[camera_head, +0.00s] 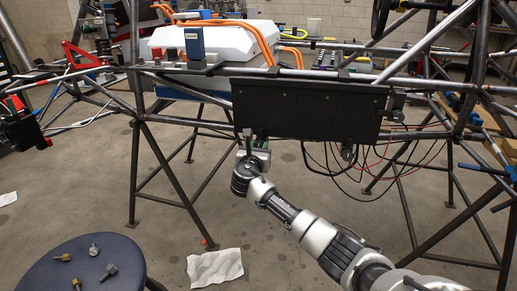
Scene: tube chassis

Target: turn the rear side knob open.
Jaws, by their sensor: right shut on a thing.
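A black panel box (305,108) hangs on the front of the tube chassis (160,150). My right gripper (255,146) is at the lower left edge of this box, with its arm reaching up from the lower right. Its fingers are shut on a small knob (247,133) under that edge. The gripper mostly hides the knob, so its angle cannot be read. Another small dark knob-like part (347,150) hangs under the box's right half, apart from my gripper. I cannot tell from the view which is the rear one. My left gripper is not in view.
Loose black and red cables (340,170) hang under the box, right of my gripper. Slanted chassis legs (160,180) stand left and right. A round dark stool (85,262) with several small metal parts is at lower left. White paper (214,268) lies on the open floor.

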